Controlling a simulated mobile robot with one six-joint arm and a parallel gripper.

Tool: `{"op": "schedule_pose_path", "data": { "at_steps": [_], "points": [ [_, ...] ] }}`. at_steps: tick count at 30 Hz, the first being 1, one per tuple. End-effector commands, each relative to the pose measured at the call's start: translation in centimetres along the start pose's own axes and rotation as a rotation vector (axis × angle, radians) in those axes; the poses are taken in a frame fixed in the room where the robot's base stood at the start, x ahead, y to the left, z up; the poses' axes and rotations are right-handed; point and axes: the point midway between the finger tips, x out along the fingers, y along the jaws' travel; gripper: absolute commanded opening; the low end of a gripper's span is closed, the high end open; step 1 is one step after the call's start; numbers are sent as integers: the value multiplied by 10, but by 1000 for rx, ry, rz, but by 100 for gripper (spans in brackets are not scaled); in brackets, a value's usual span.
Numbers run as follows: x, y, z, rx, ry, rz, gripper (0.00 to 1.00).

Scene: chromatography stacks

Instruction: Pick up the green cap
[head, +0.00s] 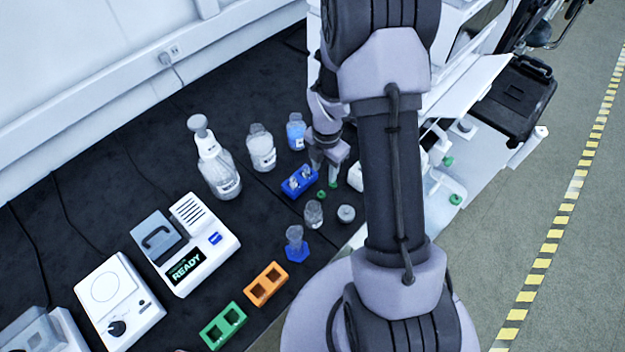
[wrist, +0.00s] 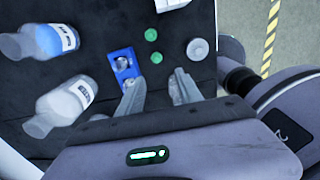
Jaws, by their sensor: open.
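Two small green caps lie on the dark bench top. In the head view, one green cap (head: 321,194) is just right of the blue rack and the other green cap (head: 333,184) is beside it, below my gripper (head: 328,165). In the wrist view, the nearer green cap (wrist: 156,58) lies just beyond the fingertips and the farther green cap (wrist: 151,34) is above it. I cannot tell which one the task names. My gripper (wrist: 159,88) is open, with nothing visible between its fingers.
The blue rack (head: 300,181) with small vials stands close to the left finger. A grey round piece (head: 346,214) and a small clear vial (head: 313,215) are near the caps. Bottles, including one with blue liquid (head: 296,133), stand behind. Orange (head: 266,285) and green racks (head: 223,326) are nearer.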

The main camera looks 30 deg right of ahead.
Motion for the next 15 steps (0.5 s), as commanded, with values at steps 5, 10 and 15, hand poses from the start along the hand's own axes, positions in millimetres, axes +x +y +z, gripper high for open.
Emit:
{"op": "schedule_pose_path", "data": {
  "at_steps": [5, 10, 15],
  "points": [
    [59, 0, -1, 1, 2, -2, 42],
    [82, 0, -1, 2, 1, 0, 42],
    [101, 4, 0, 2, 1, -1, 42]
  ]
}}
